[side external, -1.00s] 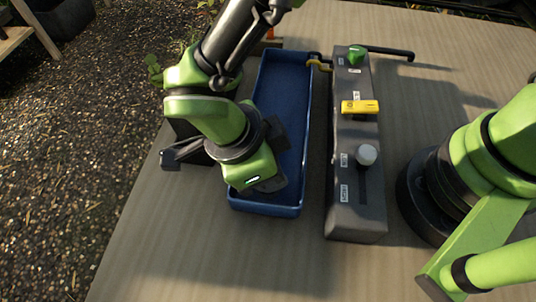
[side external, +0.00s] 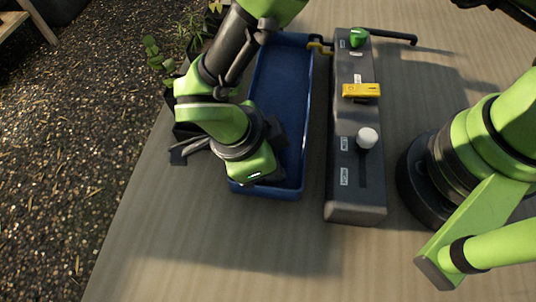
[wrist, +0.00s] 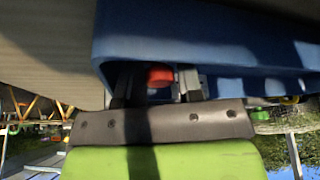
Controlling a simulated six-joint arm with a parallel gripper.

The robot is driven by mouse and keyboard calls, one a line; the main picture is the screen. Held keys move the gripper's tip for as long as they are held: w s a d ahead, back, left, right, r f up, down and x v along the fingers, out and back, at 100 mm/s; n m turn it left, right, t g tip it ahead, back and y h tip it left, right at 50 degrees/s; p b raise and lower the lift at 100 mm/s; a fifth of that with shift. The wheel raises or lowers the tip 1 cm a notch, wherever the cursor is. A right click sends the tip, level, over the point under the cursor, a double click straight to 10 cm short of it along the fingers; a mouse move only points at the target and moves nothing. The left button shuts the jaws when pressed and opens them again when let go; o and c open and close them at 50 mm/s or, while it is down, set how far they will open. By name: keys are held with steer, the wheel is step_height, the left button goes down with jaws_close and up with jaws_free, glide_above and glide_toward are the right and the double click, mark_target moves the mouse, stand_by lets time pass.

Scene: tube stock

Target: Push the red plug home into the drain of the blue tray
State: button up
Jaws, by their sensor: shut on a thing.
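The blue tray (side external: 283,85) lies lengthwise on the table in the side external view. My wrist hangs over its near end and hides the drain there, if that is where it lies. In the wrist view the tray's blue wall (wrist: 210,45) fills the upper right. The red plug (wrist: 160,75) shows between the two dark fingers of my gripper (wrist: 159,84), partly in shade. The gripper is shut on the plug. I cannot tell whether the plug touches the drain. The plug and fingertips are hidden in the side external view.
A dark control box (side external: 356,200) stands right of the tray, with a green knob (side external: 358,38), a yellow lever (side external: 361,90) and a white-knobbed slider (side external: 367,138). A dark pipe (side external: 390,37) runs behind it. The table (side external: 215,255) is clear in front.

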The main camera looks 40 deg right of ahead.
stand_by(0.4)
steer(key=o, duration=1)
steer(key=shift+s+f, duration=0.1)
steer(key=v, duration=1)
steer(key=shift+w, duration=0.25)
